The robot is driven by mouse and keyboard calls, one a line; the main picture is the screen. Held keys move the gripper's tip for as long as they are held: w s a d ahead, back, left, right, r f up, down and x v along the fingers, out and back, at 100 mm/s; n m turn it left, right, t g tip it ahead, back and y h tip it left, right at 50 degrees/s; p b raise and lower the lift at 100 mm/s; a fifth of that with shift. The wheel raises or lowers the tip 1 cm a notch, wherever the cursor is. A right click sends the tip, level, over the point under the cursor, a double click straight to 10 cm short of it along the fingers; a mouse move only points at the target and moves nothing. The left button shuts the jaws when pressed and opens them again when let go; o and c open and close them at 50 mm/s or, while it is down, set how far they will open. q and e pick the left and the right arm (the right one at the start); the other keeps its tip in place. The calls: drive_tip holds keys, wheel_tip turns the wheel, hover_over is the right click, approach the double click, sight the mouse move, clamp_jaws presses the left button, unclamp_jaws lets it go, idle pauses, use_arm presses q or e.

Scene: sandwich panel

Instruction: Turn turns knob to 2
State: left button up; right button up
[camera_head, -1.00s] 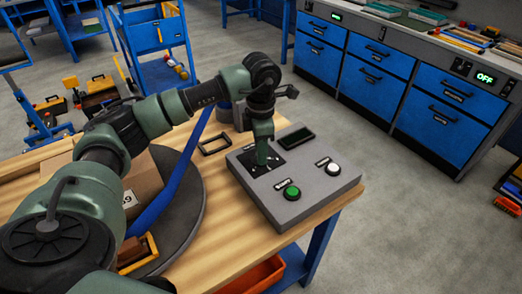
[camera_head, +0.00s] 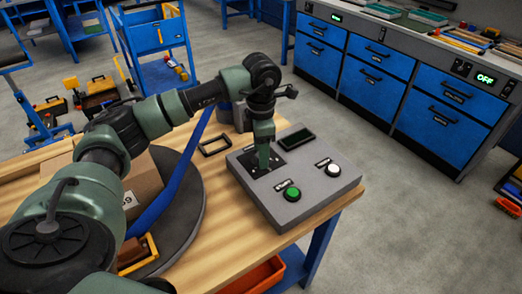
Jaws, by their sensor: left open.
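A grey control panel (camera_head: 288,208) lies on the wooden table. It has a dark square dial plate (camera_head: 276,170) at its upper left, a dark display (camera_head: 297,139), a green button (camera_head: 292,194) and a white button (camera_head: 333,170). My left gripper (camera_head: 263,168) points down over the dial plate, with its fingertips at the plate. The turns knob is hidden behind the fingers, so I cannot tell its setting or whether the fingers touch it. The left gripper is open. My right gripper is not in view.
A dark round turntable (camera_head: 188,215) with a cardboard box (camera_head: 143,190) stands left of the panel. A small black frame (camera_head: 214,145) lies behind the panel's left side. The table's right edge is close to the panel. Blue drawer cabinets (camera_head: 375,75) stand beyond open floor.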

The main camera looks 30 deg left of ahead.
use_arm(q)
wheel_tip(320, 180, up, 8)
drive_tip(key=shift+f+b, duration=0.1)
drive_tip(key=shift+b, duration=0.35)
idle(0.3)
